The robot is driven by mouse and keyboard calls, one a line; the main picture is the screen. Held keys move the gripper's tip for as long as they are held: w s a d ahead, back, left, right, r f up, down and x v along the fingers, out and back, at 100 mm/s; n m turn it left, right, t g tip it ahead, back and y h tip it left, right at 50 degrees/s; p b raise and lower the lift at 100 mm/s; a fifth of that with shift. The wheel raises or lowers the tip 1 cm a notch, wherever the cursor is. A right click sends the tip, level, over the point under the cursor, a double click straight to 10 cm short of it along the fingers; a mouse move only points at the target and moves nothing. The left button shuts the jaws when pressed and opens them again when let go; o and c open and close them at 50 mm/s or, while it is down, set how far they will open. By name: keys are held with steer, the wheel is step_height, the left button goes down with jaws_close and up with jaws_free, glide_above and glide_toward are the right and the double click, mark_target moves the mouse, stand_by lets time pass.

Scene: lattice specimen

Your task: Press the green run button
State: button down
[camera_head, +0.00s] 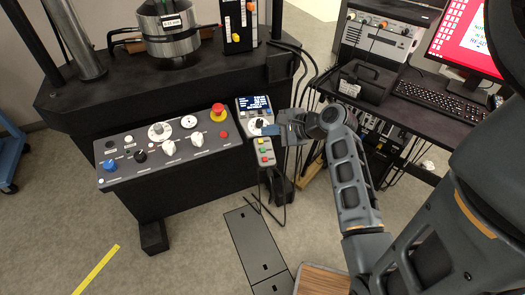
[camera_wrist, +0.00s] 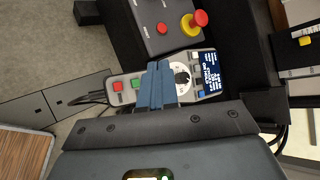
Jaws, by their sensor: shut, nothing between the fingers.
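A grey handset with a blue-lit screen, a round dial and coloured buttons (camera_head: 242,103) hangs at the right end of the machine's front. It also shows in the wrist view (camera_wrist: 210,72). Its green button (camera_wrist: 136,84) lies just left of my fingers in the wrist view, with a red button (camera_wrist: 117,86) further left. In the head view the green button (camera_head: 265,151) is small, below the dial. My gripper (camera_wrist: 155,85) is shut and empty, its blue fingertips over the handset between the green button and the dial. The fingers hide part of the handset; contact cannot be told.
A control panel (camera_head: 125,167) with knobs and a red emergency stop (camera_head: 218,112) stands left of the handset. Black cables hang beside and below it. A dark desk with a keyboard (camera_head: 438,100) and a black case (camera_head: 366,82) is to the right.

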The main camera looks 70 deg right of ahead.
steer(key=b, duration=0.7)
glide_above(266, 155)
steer(key=f, duration=0.6)
steer(key=shift+s+a, duration=0.4)
steer(key=shift+w+d+f, duration=0.1)
steer(key=shift+d+f, duration=0.05)
steer(key=shift+f, duration=0.35)
steer(key=shift+w+d+f, duration=0.1)
steer(key=shift+f, duration=0.4)
steer(key=shift+f, duration=0.15)
steer(key=shift+w+d+f, duration=0.1)
steer(key=shift+f, duration=0.1)
steer(key=shift+f, duration=0.35)
stand_by(0.9)
steer(key=shift+r, duration=0.1)
steer(key=shift+r+p, duration=0.65)
steer(key=shift+p, duration=0.3)
